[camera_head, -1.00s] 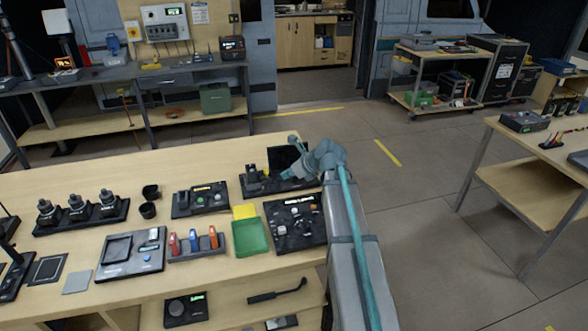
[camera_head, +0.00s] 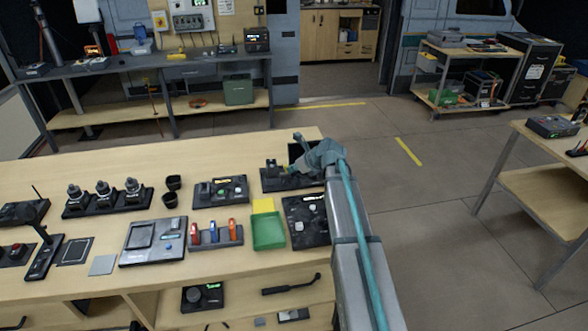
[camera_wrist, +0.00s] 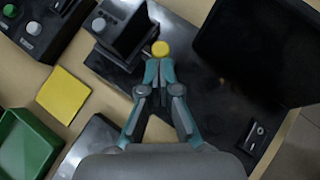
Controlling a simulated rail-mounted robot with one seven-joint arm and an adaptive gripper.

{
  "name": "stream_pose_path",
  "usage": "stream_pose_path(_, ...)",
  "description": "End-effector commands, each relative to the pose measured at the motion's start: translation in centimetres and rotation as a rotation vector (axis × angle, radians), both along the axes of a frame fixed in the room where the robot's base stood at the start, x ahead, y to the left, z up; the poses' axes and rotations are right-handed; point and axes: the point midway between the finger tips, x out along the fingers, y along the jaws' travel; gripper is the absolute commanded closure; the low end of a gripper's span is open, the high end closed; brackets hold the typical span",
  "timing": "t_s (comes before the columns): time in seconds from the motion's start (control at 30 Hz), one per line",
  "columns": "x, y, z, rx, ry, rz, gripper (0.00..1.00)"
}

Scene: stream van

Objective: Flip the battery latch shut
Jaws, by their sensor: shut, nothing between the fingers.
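A black device (camera_head: 268,185) with an upright block (camera_head: 272,169) and a dark screen-like panel stands at the back right of the wooden bench. In the wrist view its black base (camera_wrist: 200,125) lies under my fingers, with the dark panel (camera_wrist: 262,45) at right and an open-topped black block (camera_wrist: 128,32) at upper left. A round yellow knob (camera_wrist: 160,48), possibly the latch's tip, sits beside the block. My gripper (camera_wrist: 159,72) is shut and empty, its tips just below the knob in the picture; I cannot tell whether they touch it. My arm partly hides the device in the head view.
A green tray (camera_head: 268,245) and a yellow pad (camera_head: 263,205) lie in front of the device. A black panel with knobs (camera_head: 305,240) is close to my arm. A small switch (camera_wrist: 254,134) sits at the base's lower right. Open floor lies right of the bench.

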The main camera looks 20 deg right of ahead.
Motion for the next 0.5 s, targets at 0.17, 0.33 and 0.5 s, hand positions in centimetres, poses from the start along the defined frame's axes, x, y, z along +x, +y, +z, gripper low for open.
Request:
stream_pose_path(0.17, 0.1, 1.7, 0.2, -0.001, 0.001, 0.001, 1.00)
stream_pose_path(0.33, 0.2, 1.7, 0.1, 0.001, 0.000, 0.001, 1.00)
stream_pose_path(0.5, 0.1, 1.6, 0.1, 0.002, -0.001, 0.001, 1.00)
